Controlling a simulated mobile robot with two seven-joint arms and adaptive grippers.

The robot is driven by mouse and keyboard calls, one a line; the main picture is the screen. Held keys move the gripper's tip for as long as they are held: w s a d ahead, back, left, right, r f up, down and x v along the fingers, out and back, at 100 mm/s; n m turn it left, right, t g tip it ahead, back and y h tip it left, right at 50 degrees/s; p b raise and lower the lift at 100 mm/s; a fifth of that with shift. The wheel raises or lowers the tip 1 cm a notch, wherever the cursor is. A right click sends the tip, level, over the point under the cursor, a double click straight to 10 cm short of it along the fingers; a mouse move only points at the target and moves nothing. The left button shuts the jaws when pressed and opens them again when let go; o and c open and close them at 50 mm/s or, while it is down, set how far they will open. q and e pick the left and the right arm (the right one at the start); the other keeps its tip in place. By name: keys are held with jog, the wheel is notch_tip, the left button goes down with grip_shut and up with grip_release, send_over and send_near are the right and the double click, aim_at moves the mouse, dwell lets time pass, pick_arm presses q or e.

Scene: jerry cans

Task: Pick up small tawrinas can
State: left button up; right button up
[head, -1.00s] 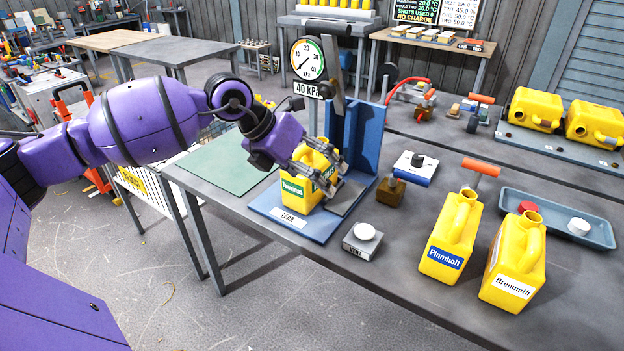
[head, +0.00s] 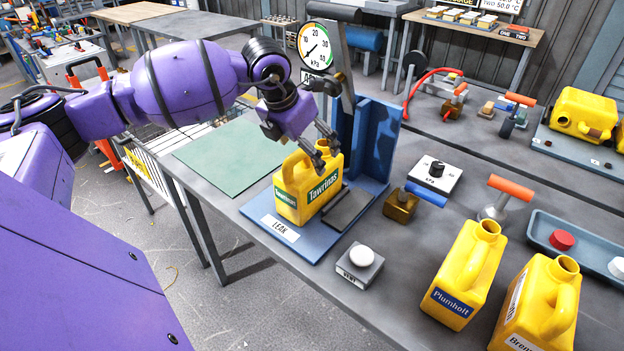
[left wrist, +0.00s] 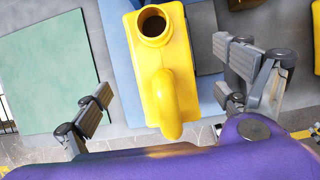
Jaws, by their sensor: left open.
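The small yellow Tawrinas can (head: 305,192) stands upright on the blue leak-test base (head: 262,213). Its green label reads "Tawrinas". In the left wrist view the can (left wrist: 165,65) shows its open round mouth and its handle. My left gripper (head: 325,152) is open above the can, near its top. In the left wrist view its fingers (left wrist: 160,90) lie apart on either side of the can's handle, with a gap to each side. My right gripper is not in view.
A blue upright bracket (head: 365,135) stands close behind the can. A white-button box (head: 360,266) sits in front. Yellow Plumholt (head: 465,275) and Brenmoth (head: 540,305) cans stand to the right. A green mat (head: 228,155) lies clear on the left.

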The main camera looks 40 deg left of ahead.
aim_at(310, 164)
pick_arm(q)
jog(key=shift+d+f, duration=0.1)
jog(key=shift+f, duration=0.4)
jog(key=x, duration=0.4)
jog(key=shift+s+p, duration=0.2)
jog(key=shift+p, duration=0.15)
jog(key=shift+w+f, duration=0.1)
jog(key=shift+f, duration=0.25)
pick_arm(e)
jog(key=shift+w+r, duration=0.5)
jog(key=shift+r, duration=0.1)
pick_arm(q)
jog(key=shift+c, duration=0.2)
jog(key=c, duration=1.7)
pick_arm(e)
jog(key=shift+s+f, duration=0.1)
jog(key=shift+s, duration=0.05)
